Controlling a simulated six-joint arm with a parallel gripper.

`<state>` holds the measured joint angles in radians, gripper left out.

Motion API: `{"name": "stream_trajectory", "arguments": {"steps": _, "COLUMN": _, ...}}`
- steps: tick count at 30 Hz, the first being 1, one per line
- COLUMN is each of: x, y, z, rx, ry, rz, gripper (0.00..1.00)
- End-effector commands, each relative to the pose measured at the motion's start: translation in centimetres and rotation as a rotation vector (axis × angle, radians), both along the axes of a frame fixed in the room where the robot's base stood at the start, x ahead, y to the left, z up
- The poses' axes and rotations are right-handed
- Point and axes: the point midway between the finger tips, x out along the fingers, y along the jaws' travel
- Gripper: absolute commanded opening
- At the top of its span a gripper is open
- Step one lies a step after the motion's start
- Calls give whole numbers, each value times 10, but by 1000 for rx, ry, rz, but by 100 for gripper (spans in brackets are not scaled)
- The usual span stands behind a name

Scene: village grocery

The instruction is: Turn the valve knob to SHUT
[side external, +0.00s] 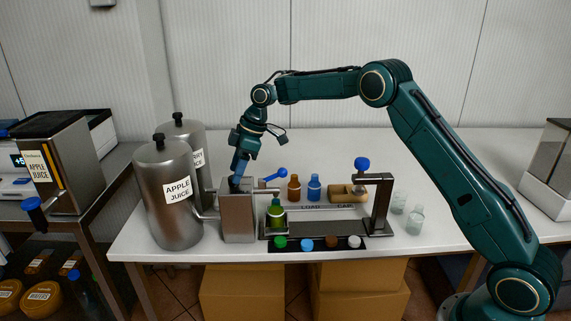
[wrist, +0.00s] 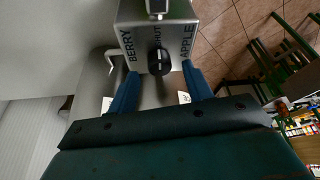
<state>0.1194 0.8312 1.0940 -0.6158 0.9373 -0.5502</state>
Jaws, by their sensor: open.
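The valve box (side external: 238,218) is a steel block beside the apple juice tank. In the wrist view its face (wrist: 180,14) carries the labels BERRY at left, SHUT in the middle and APPLE at right. The black valve knob (wrist: 159,62) has a pale pointer mark running roughly up and down the picture, in line with the SHUT label; its exact setting is hard to tell. My gripper (side external: 237,178) points down over the box top, and the knob is hidden in the side view. In the wrist view my blue fingers (wrist: 160,72) are open, one on each side of the knob.
Steel tanks (side external: 172,213) stand close at the left, with pipes to the box. A blue-ended lever (side external: 277,174) is just right of my gripper. A green bottle (side external: 276,212) stands in the filling rack, near brown and blue bottles (side external: 314,188). A capping post (side external: 378,205) stands further right.

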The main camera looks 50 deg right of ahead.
Motion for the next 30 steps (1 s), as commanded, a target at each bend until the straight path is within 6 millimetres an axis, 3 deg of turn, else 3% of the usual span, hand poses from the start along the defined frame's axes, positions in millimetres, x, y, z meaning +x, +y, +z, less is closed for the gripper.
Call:
{"name": "stream_trajectory", "arguments": {"steps": 18, "x": -19, "y": -30, "z": 84, "rx": 0, "ry": -3, "rz": -1, "gripper": 50}}
{"name": "stream_trajectory", "arguments": {"steps": 30, "x": -23, "y": -36, "z": 106, "rx": 5, "ry": -2, "rz": 0, "gripper": 50}}
